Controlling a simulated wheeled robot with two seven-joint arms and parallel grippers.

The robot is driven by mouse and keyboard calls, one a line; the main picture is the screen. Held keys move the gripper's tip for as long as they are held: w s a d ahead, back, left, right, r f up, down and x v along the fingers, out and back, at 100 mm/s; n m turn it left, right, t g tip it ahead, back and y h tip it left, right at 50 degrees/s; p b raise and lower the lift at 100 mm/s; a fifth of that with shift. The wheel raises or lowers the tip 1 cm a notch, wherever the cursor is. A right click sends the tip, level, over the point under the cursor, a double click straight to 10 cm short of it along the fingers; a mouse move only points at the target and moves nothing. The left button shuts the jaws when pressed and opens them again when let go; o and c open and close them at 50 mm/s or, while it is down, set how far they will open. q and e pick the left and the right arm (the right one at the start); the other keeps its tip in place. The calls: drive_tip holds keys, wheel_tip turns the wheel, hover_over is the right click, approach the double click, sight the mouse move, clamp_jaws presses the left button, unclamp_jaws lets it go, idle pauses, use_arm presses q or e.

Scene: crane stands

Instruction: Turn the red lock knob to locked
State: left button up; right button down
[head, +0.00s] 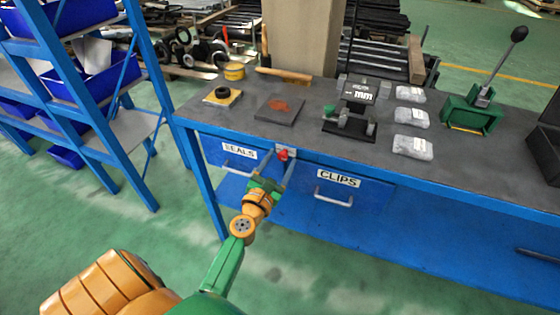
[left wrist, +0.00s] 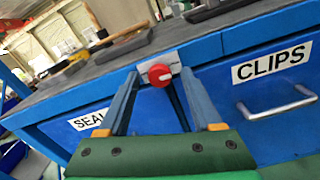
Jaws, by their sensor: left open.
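The red lock knob (head: 283,154) sits on a small grey plate on the bench's front edge, between the SEALS drawer (head: 226,154) and the CLIPS drawer (head: 345,196). In the left wrist view the red knob (left wrist: 160,75) is round and faces me, with a small pale mark on its face. My left gripper (head: 279,160) is open at the knob. In the left wrist view its fingers (left wrist: 158,72) stand on either side of the knob, with gaps that look clear; contact cannot be told. My right gripper is not in view.
The blue bench's dark top (head: 300,125) holds a grey device (head: 352,115), several clear bags and a green lever press (head: 473,115). Drawer handles (head: 334,198) stick out in front. A blue shelf rack (head: 90,100) stands at left. The green floor before the bench is open.

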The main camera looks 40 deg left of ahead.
use_arm(q)
drive_tip(key=v, duration=0.7)
drive_tip(key=shift+b, duration=0.45)
drive_tip(key=s+d+f+m+g+h+p, duration=0.15)
drive_tip(key=s+d+f+m+g, duration=0.3)
drive_tip(key=f+m, duration=0.6)
drive_tip(key=s+d+f+m+g+h, duration=0.3)
drive_tip(key=d+f+m, duration=0.35)
drive_tip(key=f, duration=0.65)
drive_tip(key=s+a+f+m+g, duration=0.1)
drive_tip(key=s+f+m+g, duration=0.3)
drive_tip(key=s+m, duration=0.6)
drive_tip(key=s+a+f+m+g+p, duration=0.1)
drive_tip(key=s+f+m+g, duration=0.4)
drive_tip(key=s+f+m, duration=0.4)
drive_tip(key=s+m, duration=0.1)
drive_tip(key=s, duration=0.4)
drive_tip(key=shift+m, duration=0.4)
